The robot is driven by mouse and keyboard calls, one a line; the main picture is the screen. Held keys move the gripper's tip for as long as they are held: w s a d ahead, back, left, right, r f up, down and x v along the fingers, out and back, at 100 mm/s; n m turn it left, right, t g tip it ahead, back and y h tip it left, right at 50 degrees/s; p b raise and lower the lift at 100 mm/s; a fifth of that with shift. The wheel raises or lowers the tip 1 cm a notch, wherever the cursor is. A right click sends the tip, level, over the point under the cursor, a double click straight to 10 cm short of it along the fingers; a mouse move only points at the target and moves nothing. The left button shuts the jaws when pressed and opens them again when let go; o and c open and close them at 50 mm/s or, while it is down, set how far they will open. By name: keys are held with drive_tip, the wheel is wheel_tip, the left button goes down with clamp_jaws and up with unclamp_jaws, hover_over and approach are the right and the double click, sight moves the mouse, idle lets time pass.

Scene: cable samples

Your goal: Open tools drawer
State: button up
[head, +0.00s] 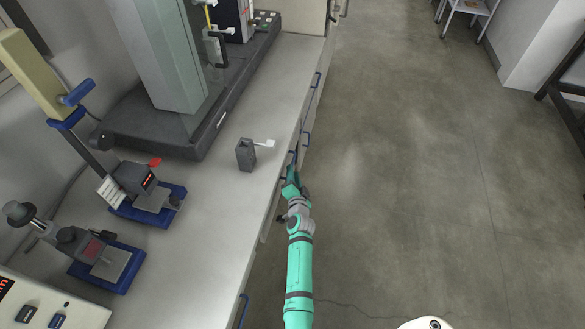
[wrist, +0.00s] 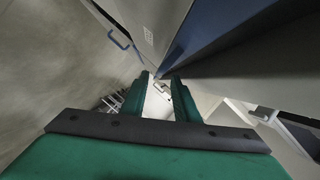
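The bench (head: 225,190) has a row of drawer fronts with blue handles along its right side. No label is readable, so I cannot tell which is the tools drawer. My gripper (head: 291,176) is at the drawer fronts, close to a blue handle (head: 292,157) that my arm partly hides. In the wrist view my two green fingers (wrist: 160,82) stand apart with a visible gap. A large blue surface (wrist: 215,35), perhaps the handle seen very close, narrows toward the fingertips. I cannot tell whether they touch it. No drawer looks clearly pulled out.
Other blue handles show farther along the bench (head: 317,79) and nearer (head: 243,310). A small grey block (head: 245,154) with a white tag stands near the bench edge. Instruments with blue bases (head: 150,205) stand on the left. The floor (head: 420,180) right of the bench is clear.

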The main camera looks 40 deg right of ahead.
drive_tip(key=shift+x, duration=2.15)
drive_tip(key=shift+s+d, duration=0.1)
drive_tip(key=shift+s, duration=0.05)
clamp_jaws()
